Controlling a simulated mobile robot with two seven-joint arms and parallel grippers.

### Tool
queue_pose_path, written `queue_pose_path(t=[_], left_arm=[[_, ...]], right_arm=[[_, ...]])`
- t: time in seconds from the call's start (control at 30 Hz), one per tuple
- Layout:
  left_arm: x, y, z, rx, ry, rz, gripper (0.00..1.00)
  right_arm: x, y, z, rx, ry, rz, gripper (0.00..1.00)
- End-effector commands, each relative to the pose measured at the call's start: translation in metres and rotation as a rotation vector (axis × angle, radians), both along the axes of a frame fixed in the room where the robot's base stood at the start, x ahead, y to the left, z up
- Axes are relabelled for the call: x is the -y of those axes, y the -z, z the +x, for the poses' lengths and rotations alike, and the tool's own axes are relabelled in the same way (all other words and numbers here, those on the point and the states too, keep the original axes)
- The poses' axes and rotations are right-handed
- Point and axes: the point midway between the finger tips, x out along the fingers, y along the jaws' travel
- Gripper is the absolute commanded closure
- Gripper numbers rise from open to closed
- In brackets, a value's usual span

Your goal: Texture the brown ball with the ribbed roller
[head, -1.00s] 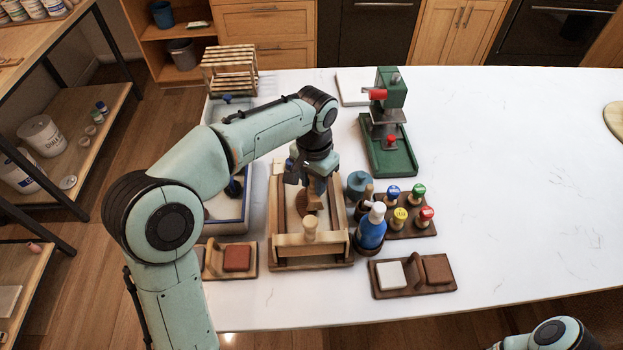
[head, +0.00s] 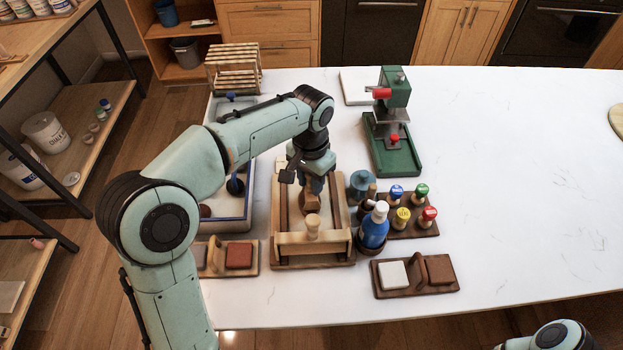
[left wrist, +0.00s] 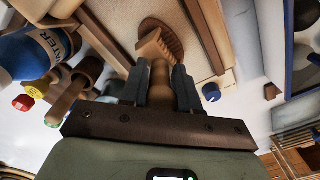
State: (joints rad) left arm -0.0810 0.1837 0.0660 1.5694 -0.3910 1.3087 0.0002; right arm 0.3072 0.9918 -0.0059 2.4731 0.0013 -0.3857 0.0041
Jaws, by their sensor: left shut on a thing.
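My left gripper (left wrist: 166,88) is shut on the wooden handle of the ribbed roller (left wrist: 160,72), with one finger on each side. The roller's light wooden head meets or overlaps a brown, flat-looking oval with ridges (left wrist: 176,37), which seems to be the brown ball; contact is hard to tell. In the head view my left gripper (head: 312,182) points down inside the wooden frame, and the brown piece (head: 309,204) shows just below it, partly hidden. My right gripper is out of view.

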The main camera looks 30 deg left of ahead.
Motion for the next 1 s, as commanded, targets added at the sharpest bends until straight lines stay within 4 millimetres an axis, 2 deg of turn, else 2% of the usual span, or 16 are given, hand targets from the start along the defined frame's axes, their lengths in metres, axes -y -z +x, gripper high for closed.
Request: queue_pose_path(t=[1.0], left_arm=[[-0.018,0.001,-0.011,-0.003,-0.002,0.001,1.0]], right_arm=[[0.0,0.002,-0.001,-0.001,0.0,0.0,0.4]])
